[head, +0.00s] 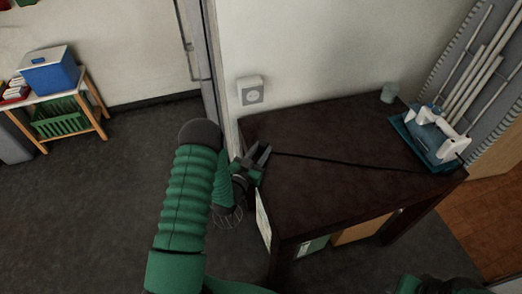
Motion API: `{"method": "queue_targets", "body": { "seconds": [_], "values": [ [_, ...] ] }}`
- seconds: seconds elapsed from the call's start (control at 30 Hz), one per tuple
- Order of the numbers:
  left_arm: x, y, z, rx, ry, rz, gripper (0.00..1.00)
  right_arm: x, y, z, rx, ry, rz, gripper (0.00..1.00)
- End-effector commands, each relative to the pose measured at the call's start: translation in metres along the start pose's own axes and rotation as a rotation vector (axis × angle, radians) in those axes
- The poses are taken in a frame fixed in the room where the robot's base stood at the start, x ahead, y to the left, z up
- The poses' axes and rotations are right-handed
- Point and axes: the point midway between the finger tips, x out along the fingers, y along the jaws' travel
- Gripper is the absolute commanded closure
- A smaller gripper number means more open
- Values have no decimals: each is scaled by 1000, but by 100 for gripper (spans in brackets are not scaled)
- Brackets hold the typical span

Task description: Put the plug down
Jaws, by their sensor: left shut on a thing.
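My left gripper (259,157) is at the left edge of the dark table, with its fingers over the tabletop. It is shut on the plug, which is small and dark and mostly hidden between the fingers. A thin black cord (350,163) runs from the gripper across the tabletop to the right, towards the appliance (440,138) in a blue tray. A wall socket (250,91) is on the wall behind the table's left corner. My right gripper is not seen; only a green part of that arm shows at the bottom right.
The dark table (330,190) is mostly bare in the middle. Grey tubes (478,75) lean behind the appliance. At the far left a wooden stand (88,100) holds a blue box (50,75).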

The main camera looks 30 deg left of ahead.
Motion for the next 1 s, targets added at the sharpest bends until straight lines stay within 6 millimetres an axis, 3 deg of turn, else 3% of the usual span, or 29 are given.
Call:
{"method": "queue_targets", "body": {
  "seconds": [0.37,0.4,0.57,0.83,1.0],
  "values": [
    [0,0,12,-1,-3,1,100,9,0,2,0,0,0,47],
    [0,0,13,0,-5,1,67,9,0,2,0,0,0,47],
    [0,0,15,1,-10,1,46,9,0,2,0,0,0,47],
    [-2,1,17,2,-16,1,46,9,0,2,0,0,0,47],
    [-4,1,0,1,-18,1,46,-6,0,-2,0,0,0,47]
  ]
}}
